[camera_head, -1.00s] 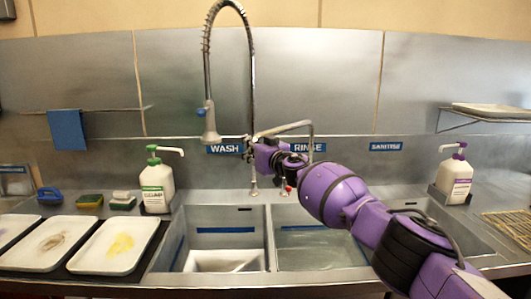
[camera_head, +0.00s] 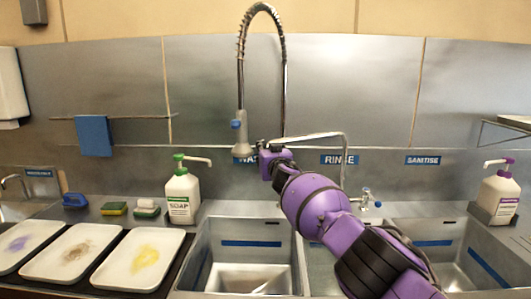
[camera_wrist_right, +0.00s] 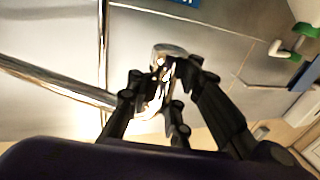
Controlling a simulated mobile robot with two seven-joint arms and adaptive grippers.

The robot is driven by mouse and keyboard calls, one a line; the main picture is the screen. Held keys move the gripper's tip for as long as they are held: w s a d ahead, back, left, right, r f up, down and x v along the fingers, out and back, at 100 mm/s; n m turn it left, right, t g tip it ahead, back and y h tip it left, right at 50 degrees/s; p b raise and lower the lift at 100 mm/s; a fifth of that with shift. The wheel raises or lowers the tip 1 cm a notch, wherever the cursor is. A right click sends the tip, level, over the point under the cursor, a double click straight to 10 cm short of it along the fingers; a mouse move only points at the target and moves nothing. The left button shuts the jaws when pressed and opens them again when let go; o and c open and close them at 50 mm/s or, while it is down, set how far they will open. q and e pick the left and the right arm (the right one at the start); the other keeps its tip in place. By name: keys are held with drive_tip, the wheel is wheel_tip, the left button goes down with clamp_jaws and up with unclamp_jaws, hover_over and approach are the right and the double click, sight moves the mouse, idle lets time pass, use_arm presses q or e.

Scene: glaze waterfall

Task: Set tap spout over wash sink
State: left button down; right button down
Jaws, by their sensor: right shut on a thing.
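The tap spout (camera_head: 318,136) is a thin chrome tube that runs left from a bend near the RINSE label toward the WASH label. My right gripper (camera_head: 268,150) is at its left end; the purple wrist and arm hide part of the fingers. In the right wrist view, the black fingers (camera_wrist_right: 157,100) are shut around the shiny spout end (camera_wrist_right: 168,52). The wash sink (camera_head: 250,228) is the left basin, below the gripper in the head view. The spout end appears above its back right part. My left gripper is not in view.
A coiled spray hose with a hanging spray head (camera_head: 239,130) stands just left of my gripper. A soap bottle (camera_head: 183,197) stands left of the wash sink, near sponges and trays (camera_head: 140,262). A sanitiser bottle (camera_head: 498,200) is at right.

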drive_tip(key=shift+a, duration=0.5)
drive_tip(key=c, duration=1.5)
unclamp_jaws()
drive_tip(key=shift+a, duration=0.1)
drive_tip(key=shift+c, duration=0.2)
drive_tip(key=shift+d, duration=0.25)
